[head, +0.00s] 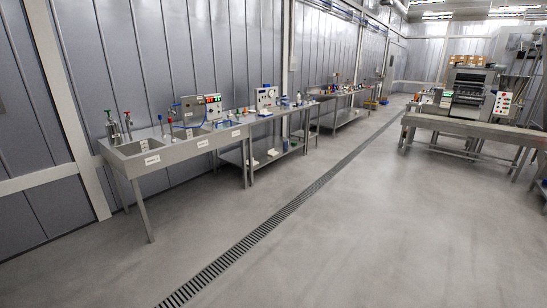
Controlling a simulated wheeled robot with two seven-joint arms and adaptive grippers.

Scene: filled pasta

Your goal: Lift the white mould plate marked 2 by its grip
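I cannot make out a white mould plate marked 2, or its grip, in the head view. Small white pieces (272,153) lie on the lower shelf of a steel bench along the left wall, too small to identify. White labels (152,160) are fixed to the front of the sink bench, and their writing is too small to read surely. Neither of my grippers is in view.
A steel sink bench (187,147) stands at the left wall, with more benches (345,90) behind it. A machine (468,92) stands by a long steel table (500,132) at right. A floor drain (262,230) crosses wide clear floor.

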